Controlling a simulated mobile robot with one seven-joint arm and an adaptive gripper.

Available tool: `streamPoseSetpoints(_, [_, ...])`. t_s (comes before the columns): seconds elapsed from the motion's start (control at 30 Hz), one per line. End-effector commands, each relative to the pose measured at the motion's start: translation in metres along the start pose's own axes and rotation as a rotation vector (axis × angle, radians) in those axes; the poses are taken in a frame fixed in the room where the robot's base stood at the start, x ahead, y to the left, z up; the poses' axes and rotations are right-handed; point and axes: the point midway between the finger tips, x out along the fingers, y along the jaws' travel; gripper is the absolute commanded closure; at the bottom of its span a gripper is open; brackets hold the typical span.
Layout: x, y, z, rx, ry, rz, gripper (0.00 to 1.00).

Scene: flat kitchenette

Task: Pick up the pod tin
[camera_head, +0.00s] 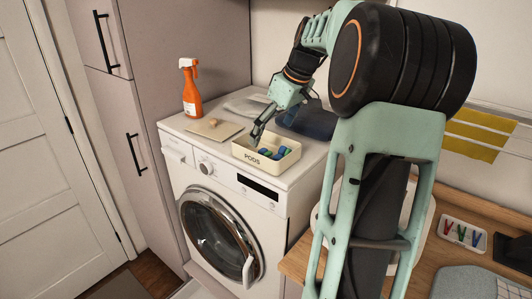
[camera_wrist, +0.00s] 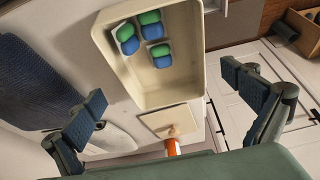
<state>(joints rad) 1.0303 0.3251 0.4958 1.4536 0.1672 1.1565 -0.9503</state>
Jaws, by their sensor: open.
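The pod tin (camera_head: 268,165) is a cream, open-topped box marked PODS. It stands upright on the washing machine top near its front edge. In the wrist view the tin (camera_wrist: 165,88) fills the upper middle, with several green and blue pods inside. My gripper (camera_head: 259,129) is at the tin's left rear side in the head view. In the wrist view my gripper (camera_wrist: 172,98) is open and empty, with one finger to each side of the tin's near end. Gaps show between the fingers and the walls; whether the fingertips are below the rim I cannot tell.
On the washing machine (camera_head: 178,140) stand an orange spray bottle (camera_head: 192,100) and a flat beige square (camera_head: 205,131) with a small knob-like item. A dark blue cloth (camera_head: 312,124) lies behind the tin. A tray of pegs (camera_head: 447,237) is on the wooden counter at right.

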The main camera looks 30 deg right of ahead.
Motion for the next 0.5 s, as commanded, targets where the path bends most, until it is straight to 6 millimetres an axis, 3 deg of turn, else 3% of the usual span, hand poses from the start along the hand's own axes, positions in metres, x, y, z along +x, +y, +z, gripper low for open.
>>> streamPoseSetpoints(0.5, [0.055, -0.002, 0.003, 0.001, -0.001, 0.0, 0.0])
